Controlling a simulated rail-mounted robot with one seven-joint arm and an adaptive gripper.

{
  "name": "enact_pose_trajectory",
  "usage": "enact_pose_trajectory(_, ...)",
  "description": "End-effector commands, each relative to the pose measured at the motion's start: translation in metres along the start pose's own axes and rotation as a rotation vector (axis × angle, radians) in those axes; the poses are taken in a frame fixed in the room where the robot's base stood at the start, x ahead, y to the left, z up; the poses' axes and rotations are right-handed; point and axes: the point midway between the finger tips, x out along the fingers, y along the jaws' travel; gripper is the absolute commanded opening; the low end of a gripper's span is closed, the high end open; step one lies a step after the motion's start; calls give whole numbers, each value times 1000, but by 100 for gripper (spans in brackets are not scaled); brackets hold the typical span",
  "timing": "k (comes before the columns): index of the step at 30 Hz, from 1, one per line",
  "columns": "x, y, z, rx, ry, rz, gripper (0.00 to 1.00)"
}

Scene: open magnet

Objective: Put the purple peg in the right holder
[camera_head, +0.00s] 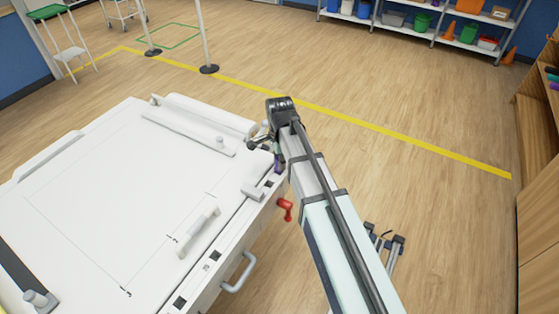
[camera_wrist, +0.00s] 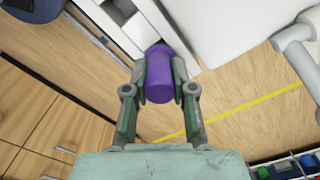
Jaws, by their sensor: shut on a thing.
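The purple peg (camera_wrist: 158,80) is held between the two fingers of my gripper (camera_wrist: 161,88) in the wrist view. Its far end overlaps the white edge strip of the table in that view; I cannot tell whether it touches or enters anything. In the head view, a small purple part of the peg (camera_head: 278,164) shows at the table's right corner, below my gripper (camera_head: 270,147), which is partly hidden by my arm. Dark square openings line the white table's right edge strip (camera_head: 225,243). Which one is the right holder is not clear.
The white table top (camera_head: 100,200) carries a white handle (camera_head: 198,232) and a raised bar (camera_head: 190,133). A red knob (camera_head: 285,209) and a grey handle (camera_head: 239,274) stick out from its side. Open wooden floor (camera_head: 420,120) lies right of the table.

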Motion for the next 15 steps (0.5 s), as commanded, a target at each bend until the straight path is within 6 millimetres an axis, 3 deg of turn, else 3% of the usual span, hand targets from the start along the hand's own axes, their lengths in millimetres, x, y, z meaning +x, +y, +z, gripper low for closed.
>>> enact_pose_trajectory(15, 5, 0, 0, 0, 0, 0, 0)
